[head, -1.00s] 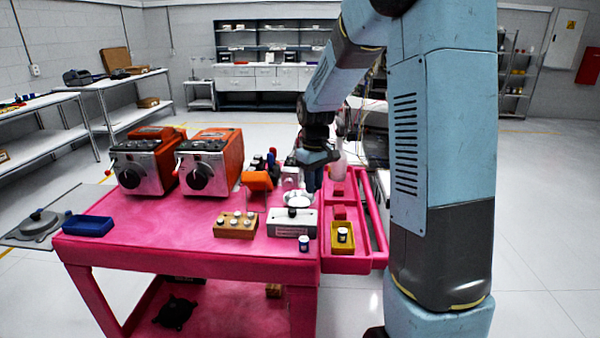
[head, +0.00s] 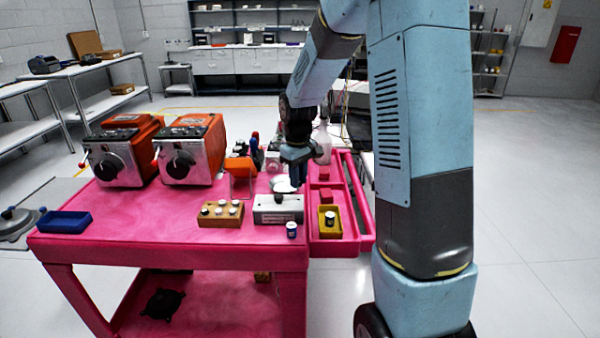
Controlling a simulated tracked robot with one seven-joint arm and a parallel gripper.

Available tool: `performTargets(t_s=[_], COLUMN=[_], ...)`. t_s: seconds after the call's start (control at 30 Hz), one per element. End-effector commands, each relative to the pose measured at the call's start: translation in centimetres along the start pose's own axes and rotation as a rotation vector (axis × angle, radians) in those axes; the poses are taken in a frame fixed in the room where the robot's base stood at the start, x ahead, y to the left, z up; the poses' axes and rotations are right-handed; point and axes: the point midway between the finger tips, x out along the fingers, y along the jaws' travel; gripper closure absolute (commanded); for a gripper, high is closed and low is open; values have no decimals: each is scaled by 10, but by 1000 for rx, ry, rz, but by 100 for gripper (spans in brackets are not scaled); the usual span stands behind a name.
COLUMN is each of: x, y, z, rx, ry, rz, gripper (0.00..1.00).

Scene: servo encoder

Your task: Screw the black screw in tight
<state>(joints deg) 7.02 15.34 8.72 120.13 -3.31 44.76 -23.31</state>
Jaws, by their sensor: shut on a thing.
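My gripper (head: 297,172) points down above the right part of the pink table, behind and to the right of a white block (head: 265,216). Its fingers look close together around something too small and dark to make out. A dark round piece (head: 278,198) stands on top of the white block, apart from my gripper. It could be a black screw, but I cannot tell. A white dish (head: 284,185) lies just left of my fingertips. I cannot clearly pick out the black screw or its hole.
A small jar (head: 292,230) is in front. A pink tray (head: 327,248) with a yellow box (head: 330,229) is at right. Two orange machines (head: 192,150) stand at left.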

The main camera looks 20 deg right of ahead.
Motion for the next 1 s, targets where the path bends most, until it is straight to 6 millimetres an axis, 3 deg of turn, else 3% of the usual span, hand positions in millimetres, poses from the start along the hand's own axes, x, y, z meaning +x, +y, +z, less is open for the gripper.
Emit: performTargets(t_s=[0.47,1.0], x=[28,28], y=[0,0], z=[0,1], rx=[0,0], ry=[-1,-1], rz=[-1,-1], gripper=[98,98])
